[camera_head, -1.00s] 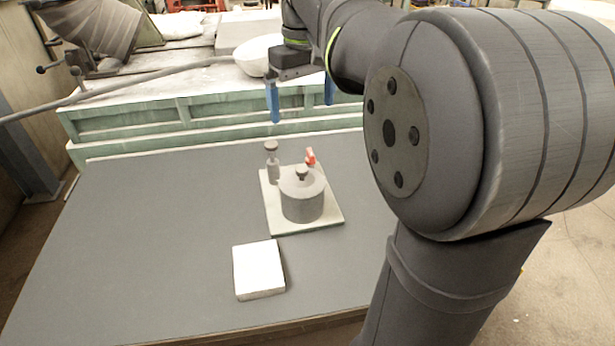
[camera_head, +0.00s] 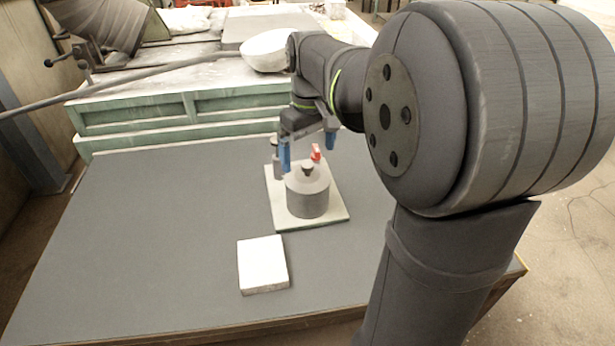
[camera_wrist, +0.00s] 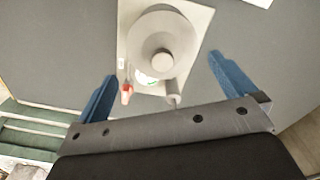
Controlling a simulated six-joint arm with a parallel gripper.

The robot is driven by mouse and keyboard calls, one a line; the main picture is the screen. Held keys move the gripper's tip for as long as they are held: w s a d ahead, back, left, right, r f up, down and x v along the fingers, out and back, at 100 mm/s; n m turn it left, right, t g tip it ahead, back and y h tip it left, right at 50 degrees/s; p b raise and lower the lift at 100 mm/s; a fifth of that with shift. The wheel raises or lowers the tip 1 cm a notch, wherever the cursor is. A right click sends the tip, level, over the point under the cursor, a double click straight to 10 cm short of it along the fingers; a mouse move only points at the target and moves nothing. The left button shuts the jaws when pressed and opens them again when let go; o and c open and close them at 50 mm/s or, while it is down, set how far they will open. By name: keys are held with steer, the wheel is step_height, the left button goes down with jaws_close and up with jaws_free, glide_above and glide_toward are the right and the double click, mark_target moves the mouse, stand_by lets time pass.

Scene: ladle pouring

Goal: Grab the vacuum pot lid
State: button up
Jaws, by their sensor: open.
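The vacuum pot (camera_head: 307,198) is a grey cylinder on a pale square plate (camera_head: 335,216). Its grey lid (camera_head: 306,178) sits on top with a small round brown knob (camera_head: 308,168). In the wrist view the lid (camera_wrist: 146,30) is round, seen from above, with its knob (camera_wrist: 162,60) facing me. My gripper (camera_head: 308,152) has two blue fingers and is open and empty, above and behind the pot. In the wrist view the fingers of my gripper (camera_wrist: 162,75) are spread wide to either side of the pot's near part, apart from the lid.
A red valve handle (camera_head: 316,152) and a grey post (camera_head: 276,165) stand behind the pot on the plate, close to my fingers. A white block (camera_head: 263,265) lies in front on the dark table (camera_head: 150,240). The table's left side is clear. A green-sided bench (camera_head: 150,115) stands behind.

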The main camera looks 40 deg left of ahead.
mark_target(308, 164)
step_height(308, 164, down, 5)
steer(key=shift+s+a+r, duration=0.1)
